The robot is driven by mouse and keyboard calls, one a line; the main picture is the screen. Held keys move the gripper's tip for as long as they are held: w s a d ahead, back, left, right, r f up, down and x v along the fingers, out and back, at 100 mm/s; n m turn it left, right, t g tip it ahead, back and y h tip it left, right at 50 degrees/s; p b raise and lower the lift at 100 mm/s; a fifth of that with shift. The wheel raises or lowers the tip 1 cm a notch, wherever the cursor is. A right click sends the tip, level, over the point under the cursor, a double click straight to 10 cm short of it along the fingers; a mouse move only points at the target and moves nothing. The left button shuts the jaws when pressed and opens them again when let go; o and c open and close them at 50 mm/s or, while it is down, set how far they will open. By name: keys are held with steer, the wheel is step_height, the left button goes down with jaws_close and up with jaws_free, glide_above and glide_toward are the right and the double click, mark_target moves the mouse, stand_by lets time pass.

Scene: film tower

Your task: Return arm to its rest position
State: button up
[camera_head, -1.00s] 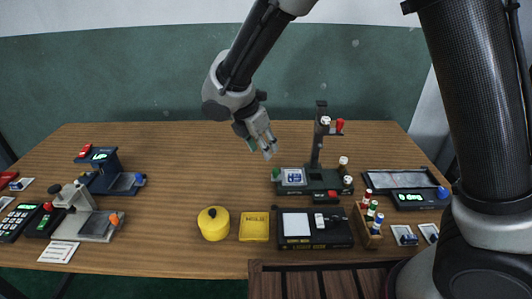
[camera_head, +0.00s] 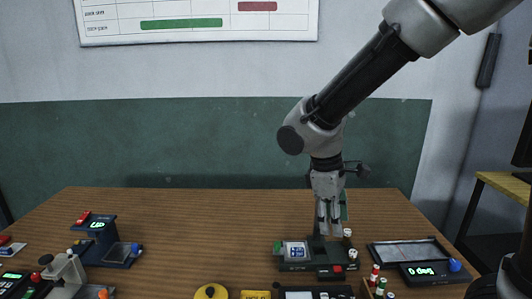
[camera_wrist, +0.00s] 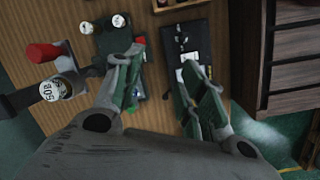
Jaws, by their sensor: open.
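My arm reaches in from the upper right in the head view. My gripper (camera_head: 330,222) points down over the right part of the wooden table, in front of or above the dark film device (camera_head: 318,262) with its small lit square. In the wrist view my gripper (camera_wrist: 165,90) has its two fingers apart, with nothing between them that it holds. The device's red knob (camera_wrist: 42,53) and a white-topped part (camera_wrist: 52,89) lie left of the fingers in the wrist view. How far the fingertips are from the device is hard to tell.
A blue device (camera_head: 103,245) stands at the table's left. A yellow pot (camera_head: 211,292) and a yellow card (camera_head: 256,295) lie at the front. A flat tray with a display (camera_head: 430,272) is at the right. The table's middle back is clear.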

steer(key=s+d+r+m+t, duration=0.1)
steer(key=s+d+r+m, duration=0.2)
steer(key=d, duration=0.4)
steer(key=s+d+r+m+t+y, duration=0.1)
steer(key=s+d+r+m, duration=0.3)
steer(key=s+d+m, duration=0.1)
steer(key=s+d+r+m+t+y, duration=0.1)
steer(key=s+d+r+m, duration=0.3)
steer(key=d, duration=0.4)
steer(key=shift+d+t, duration=0.35)
steer(key=shift+t, duration=0.25)
